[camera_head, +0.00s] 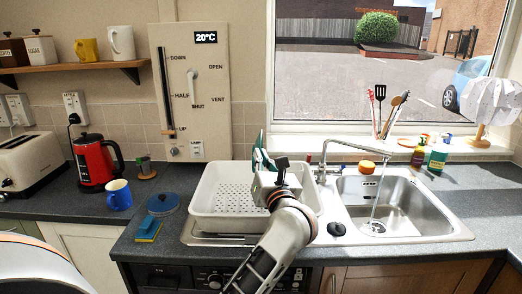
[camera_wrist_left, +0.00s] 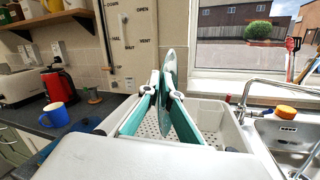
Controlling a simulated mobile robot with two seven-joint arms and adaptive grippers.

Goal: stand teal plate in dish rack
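The teal plate (camera_wrist_left: 168,75) stands on edge, nearly edge-on, between the fingertips in the left wrist view. A small teal sliver of it (camera_head: 260,140) shows above my left gripper in the head view. My left gripper (camera_wrist_left: 162,91) is shut on the plate, with one finger on each side. In the head view the gripper (camera_head: 263,160) is over the back right of the white dish rack (camera_head: 205,190). The rack has a perforated floor and looks empty. I cannot tell whether the plate's lower edge touches the rack. My right gripper is not in view.
The sink (camera_head: 410,215) with a running tap (camera_head: 345,148) lies right of the rack. A blue mug (camera_head: 119,195), red kettle (camera_head: 93,160), blue round lid (camera_head: 163,204) and sponge (camera_head: 149,229) stand to its left. The wall panel (camera_head: 190,90) rises behind.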

